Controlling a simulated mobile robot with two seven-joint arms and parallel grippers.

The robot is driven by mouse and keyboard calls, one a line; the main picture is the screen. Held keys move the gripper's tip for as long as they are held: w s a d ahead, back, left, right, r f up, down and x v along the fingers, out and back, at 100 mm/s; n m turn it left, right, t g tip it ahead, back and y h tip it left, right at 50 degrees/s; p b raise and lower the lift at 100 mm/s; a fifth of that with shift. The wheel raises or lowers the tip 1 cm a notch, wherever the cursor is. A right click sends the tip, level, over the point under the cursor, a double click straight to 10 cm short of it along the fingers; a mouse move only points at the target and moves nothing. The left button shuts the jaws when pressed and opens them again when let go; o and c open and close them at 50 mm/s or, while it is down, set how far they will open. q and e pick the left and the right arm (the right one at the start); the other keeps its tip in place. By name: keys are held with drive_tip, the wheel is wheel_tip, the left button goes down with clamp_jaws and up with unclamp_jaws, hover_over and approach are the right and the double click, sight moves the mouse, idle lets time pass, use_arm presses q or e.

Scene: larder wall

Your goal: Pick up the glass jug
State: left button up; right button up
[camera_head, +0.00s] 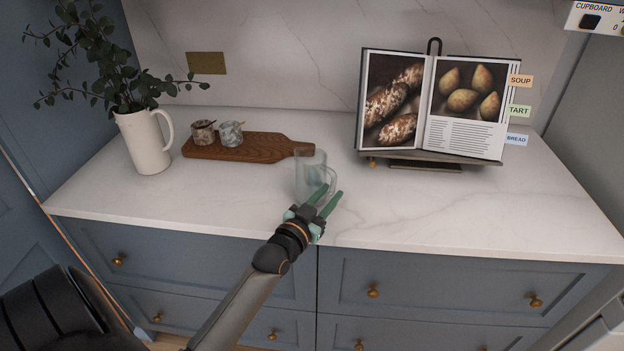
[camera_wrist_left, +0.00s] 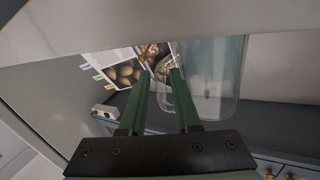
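The clear glass jug (camera_head: 309,172) stands upright on the white marble counter (camera_head: 430,205), just in front of the handle end of the wooden board. Its handle is on the right side. My left gripper (camera_head: 331,201), with green fingers, is at the handle side of the jug. In the left wrist view the jug (camera_wrist_left: 218,85) fills the upper right. The gripper's two fingers (camera_wrist_left: 161,84) are apart there, with part of the jug's handle seen between or just beyond them. I cannot tell whether they touch it. My right gripper is not in view.
The wooden board (camera_head: 255,147) holds two small marbled pots behind the jug. A white pitcher (camera_head: 143,142) with leafy stems stands at left. An open cookbook (camera_head: 434,105) sits on a stand at right. The counter right of the jug is clear.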

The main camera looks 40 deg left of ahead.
use_arm(q)
drive_tip(key=shift+w+a, duration=0.15)
drive_tip(key=shift+w, duration=0.9)
clamp_jaws()
idle(0.5)
drive_tip(key=shift+r, duration=0.15)
